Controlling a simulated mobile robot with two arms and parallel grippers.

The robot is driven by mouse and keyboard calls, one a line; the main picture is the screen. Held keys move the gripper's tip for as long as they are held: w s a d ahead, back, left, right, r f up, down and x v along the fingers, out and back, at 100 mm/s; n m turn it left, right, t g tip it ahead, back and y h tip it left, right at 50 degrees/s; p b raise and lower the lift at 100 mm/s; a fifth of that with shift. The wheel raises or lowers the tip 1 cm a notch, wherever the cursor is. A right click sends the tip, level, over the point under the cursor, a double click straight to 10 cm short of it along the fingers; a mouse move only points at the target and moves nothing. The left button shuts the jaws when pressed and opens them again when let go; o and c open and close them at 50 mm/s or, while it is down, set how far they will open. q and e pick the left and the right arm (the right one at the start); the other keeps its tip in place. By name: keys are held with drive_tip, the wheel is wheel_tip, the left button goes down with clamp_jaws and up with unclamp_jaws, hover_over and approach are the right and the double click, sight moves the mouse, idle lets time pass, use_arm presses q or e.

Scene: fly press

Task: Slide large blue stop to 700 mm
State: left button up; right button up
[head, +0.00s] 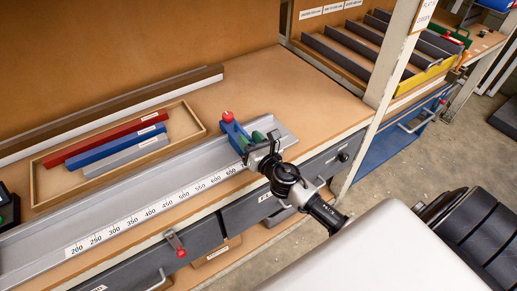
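The large blue stop (234,133), with a red knob (227,116) on top, sits on the grey rail (110,205) near its right end. The white scale (150,211) along the rail's front reads from 200 to about 650 before my gripper covers it. The stop stands around or past the last readable mark; its exact reading is hidden. My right gripper (258,147) is at the stop's right front side, beside small green parts (259,136). Its fingers overlap the stop in the picture, so I cannot tell whether they touch or grip it. My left gripper is out of view.
A wooden tray (36,186) behind the rail holds red, blue and grey bars. A small red-knobbed lever (176,243) hangs at the bench front above drawers. A sloped rack (352,50) with dark dividers and a post (397,60) stand at right.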

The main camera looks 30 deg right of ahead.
drive_tip(key=s, duration=0.5)
drive_tip(key=shift+s+d+b, duration=0.1)
drive_tip(key=shift+s+b, duration=0.3)
